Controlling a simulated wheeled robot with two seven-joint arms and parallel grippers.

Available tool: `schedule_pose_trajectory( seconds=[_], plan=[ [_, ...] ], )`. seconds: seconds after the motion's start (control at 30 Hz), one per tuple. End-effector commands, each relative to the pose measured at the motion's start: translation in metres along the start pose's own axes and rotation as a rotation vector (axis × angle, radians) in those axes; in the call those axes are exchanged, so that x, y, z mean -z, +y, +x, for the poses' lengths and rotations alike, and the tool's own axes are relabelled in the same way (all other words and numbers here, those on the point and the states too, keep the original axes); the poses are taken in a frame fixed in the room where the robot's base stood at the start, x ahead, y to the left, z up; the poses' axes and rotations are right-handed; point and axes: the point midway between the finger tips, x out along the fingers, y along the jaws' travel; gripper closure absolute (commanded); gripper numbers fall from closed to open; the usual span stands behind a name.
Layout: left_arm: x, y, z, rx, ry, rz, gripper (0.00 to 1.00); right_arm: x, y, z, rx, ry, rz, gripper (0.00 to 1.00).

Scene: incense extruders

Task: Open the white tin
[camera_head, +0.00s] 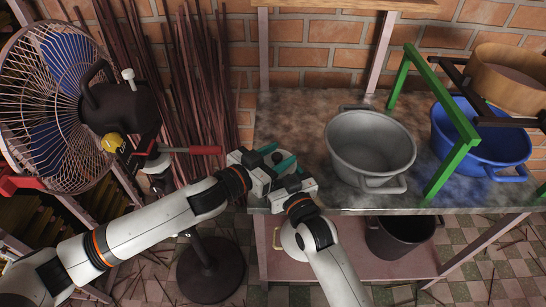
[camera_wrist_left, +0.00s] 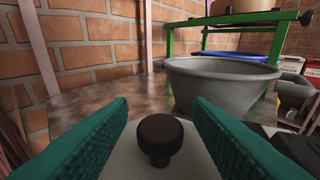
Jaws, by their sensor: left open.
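In the left wrist view a dark round knob (camera_wrist_left: 160,135) stands on a pale, whitish lid-like surface (camera_wrist_left: 120,160), which looks like the top of the white tin. The tin's sides are not visible. My left gripper (camera_wrist_left: 158,118) is open, its two green ridged fingers on either side of the knob with gaps showing. In the head view my left gripper (camera_head: 270,161) is at the table's front left corner and hides most of the tin. My right gripper (camera_head: 290,186) is close beside it; its fingers are not clear enough to tell their state.
A grey pot (camera_head: 370,150) stands right of the grippers on the metal table (camera_head: 300,115). A green frame (camera_head: 455,125) and blue pot (camera_head: 490,150) are farther right. Labelled tins (camera_wrist_left: 290,72) show at the wrist view's right. A fan (camera_head: 55,110) stands left.

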Motion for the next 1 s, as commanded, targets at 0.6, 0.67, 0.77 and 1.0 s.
schedule_pose_trajectory(
  seconds=[0.6, 0.67, 0.77, 1.0],
  plan=[
    [0.0002, 0.0001, -0.0005, 0.000, 0.000, 0.000, 1.00, 0.0015, -0.0006, -0.0002, 0.001, 0.003, 0.000, 0.72],
    [0.0000, 0.0001, -0.0006, 0.000, 0.000, 0.000, 1.00, 0.0015, -0.0006, -0.0002, 0.001, 0.003, 0.000, 0.72],
    [-0.0005, 0.0001, -0.0006, 0.000, 0.000, 0.000, 1.00, 0.0015, -0.0007, -0.0002, 0.001, 0.003, 0.000, 0.72],
    [-0.0005, 0.0001, -0.0007, 0.000, 0.000, 0.000, 1.00, 0.0015, -0.0006, -0.0002, 0.001, 0.004, 0.000, 0.72]
  ],
)
